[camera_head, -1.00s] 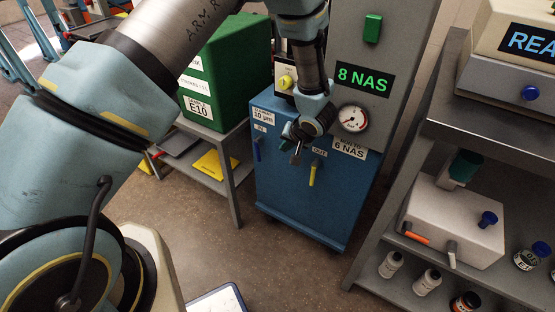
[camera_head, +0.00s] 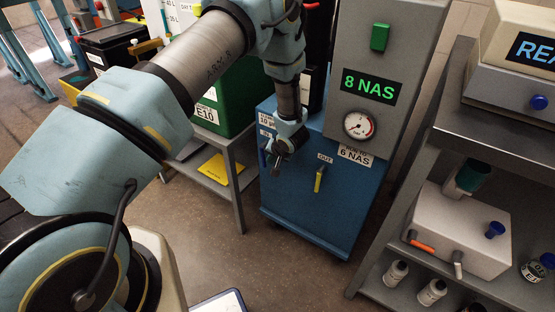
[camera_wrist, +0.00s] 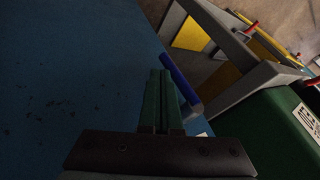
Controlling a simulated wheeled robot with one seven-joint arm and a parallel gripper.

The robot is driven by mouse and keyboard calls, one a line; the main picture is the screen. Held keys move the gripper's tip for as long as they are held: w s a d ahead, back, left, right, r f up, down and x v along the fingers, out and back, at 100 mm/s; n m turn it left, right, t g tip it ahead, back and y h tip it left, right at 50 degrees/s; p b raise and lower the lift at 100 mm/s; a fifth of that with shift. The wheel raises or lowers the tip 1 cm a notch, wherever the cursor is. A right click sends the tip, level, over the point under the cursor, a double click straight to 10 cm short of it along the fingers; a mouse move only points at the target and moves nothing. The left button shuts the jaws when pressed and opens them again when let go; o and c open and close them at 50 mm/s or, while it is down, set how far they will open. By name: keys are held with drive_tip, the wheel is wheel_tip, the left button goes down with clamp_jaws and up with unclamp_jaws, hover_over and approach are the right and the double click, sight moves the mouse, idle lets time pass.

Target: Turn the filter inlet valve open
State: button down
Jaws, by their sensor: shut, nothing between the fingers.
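The filter inlet valve's blue lever (camera_head: 262,157) is on the front of the blue filter cart (camera_head: 290,205), under the partly hidden IN label (camera_head: 265,133). It points downward in the head view, partly hidden by my arm. In the wrist view the blue lever (camera_wrist: 181,79) lies just right of the fingers. My gripper (camera_head: 276,172) is shut and empty in front of the cart, right of the lever. The shut fingers (camera_wrist: 161,95) also show in the wrist view; I cannot tell whether they touch the lever. The yellow OUT lever (camera_head: 319,179) hangs downward to the right.
The grey panel (camera_head: 400,30) above the cart carries an 8 NAS display (camera_head: 369,86) and a gauge (camera_head: 358,125). A low table (camera_head: 237,190) with a green box (camera_head: 237,95) stands left. A grey shelf (camera_head: 470,140) stands right. The floor before the cart is clear.

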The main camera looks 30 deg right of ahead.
idle(0.3)
drive_tip(key=shift+w+a+f+t+p, duration=0.2)
drive_tip(key=shift+w+a+t+p, duration=0.2)
drive_tip(key=shift+w+a+p, duration=0.2)
